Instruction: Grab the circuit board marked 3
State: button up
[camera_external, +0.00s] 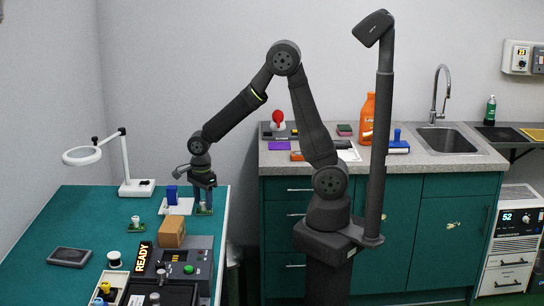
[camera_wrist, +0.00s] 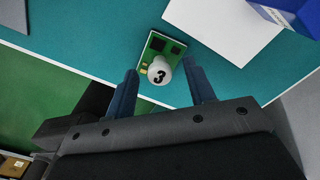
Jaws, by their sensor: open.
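The circuit board marked 3 is a small green board (camera_wrist: 152,49) with a round white knob (camera_wrist: 159,71) that bears a black 3. In the wrist view it lies on the teal table, near the table's edge. My gripper (camera_wrist: 162,86) is open, with one blue finger on each side of the knob and a gap to each. In the external view my gripper (camera_external: 203,191) points down at the right edge of the table, and the board (camera_external: 205,212) shows low between the fingers.
A white sheet (camera_wrist: 222,25) with a blue block (camera_wrist: 290,14) lies close by. A second white-knobbed board (camera_external: 137,226), a cardboard box (camera_external: 171,232) and a dark machine with a READY sign (camera_external: 142,257) stand nearer the front. A magnifier lamp (camera_external: 136,187) stands behind.

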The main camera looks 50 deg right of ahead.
jog(key=shift+f, duration=0.25)
jog(key=c, duration=1.1)
jog(key=shift+o, duration=0.2)
